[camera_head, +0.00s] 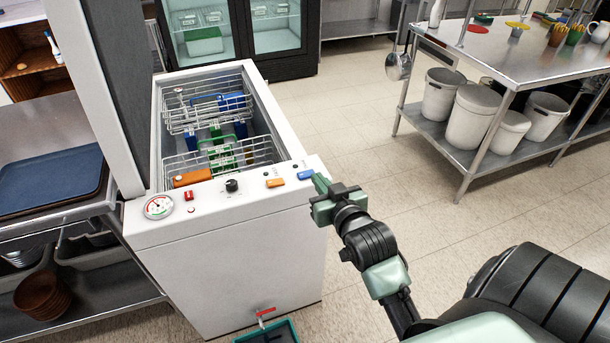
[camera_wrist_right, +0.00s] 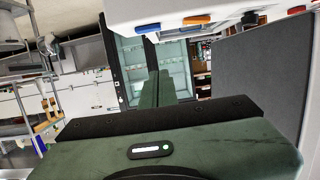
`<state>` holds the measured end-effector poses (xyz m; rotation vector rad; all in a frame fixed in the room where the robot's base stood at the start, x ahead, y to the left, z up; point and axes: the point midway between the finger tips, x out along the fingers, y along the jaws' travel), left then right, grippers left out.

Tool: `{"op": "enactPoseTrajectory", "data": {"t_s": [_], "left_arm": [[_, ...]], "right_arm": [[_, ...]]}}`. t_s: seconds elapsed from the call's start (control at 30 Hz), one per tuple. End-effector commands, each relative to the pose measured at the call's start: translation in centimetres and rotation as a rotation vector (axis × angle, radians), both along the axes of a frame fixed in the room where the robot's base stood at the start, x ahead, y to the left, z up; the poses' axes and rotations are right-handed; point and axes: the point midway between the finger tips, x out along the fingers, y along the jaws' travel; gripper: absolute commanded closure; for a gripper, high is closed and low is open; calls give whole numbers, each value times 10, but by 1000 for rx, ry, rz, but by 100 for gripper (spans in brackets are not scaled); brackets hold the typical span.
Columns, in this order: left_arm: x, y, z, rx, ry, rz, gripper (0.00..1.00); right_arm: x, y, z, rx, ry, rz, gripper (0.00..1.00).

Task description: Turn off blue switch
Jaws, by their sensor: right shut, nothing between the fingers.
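The blue switch (camera_head: 305,174) is a small rocker at the right end of the control panel on the white dishwasher's front top edge. It also shows near the top of the right wrist view (camera_wrist_right: 147,28). My right gripper (camera_head: 319,183) is shut and empty, just right of the blue switch. A small gap seems to separate them, but I cannot tell for certain whether they touch. In the right wrist view the closed fingers (camera_wrist_right: 154,88) appear below the switch. My left gripper is in neither view.
An orange switch (camera_head: 275,182) sits left of the blue one, then a black knob (camera_head: 232,185), a red switch (camera_head: 189,195) and a gauge (camera_head: 158,206). Racks (camera_head: 208,104) fill the open dishwasher. The floor to the right is clear up to a steel table (camera_head: 487,62).

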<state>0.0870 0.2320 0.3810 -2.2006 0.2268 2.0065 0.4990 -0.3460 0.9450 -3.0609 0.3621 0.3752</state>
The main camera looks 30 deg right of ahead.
Motion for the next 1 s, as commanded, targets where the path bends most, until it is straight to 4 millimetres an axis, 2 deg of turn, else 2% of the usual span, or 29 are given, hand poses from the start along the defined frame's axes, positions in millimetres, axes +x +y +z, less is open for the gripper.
{"op": "enactPoseTrajectory", "data": {"t_s": [0.17,0.53,0.6,0.7,1.0], "left_arm": [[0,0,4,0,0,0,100],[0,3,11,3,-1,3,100],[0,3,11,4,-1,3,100],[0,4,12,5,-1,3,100],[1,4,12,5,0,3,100]], "right_arm": [[22,-5,-3,0,-2,1,100],[95,-23,-22,-1,-1,0,100],[93,-22,-38,0,5,0,100],[92,-22,-51,0,5,0,100],[92,-21,-64,-2,0,1,100]]}}
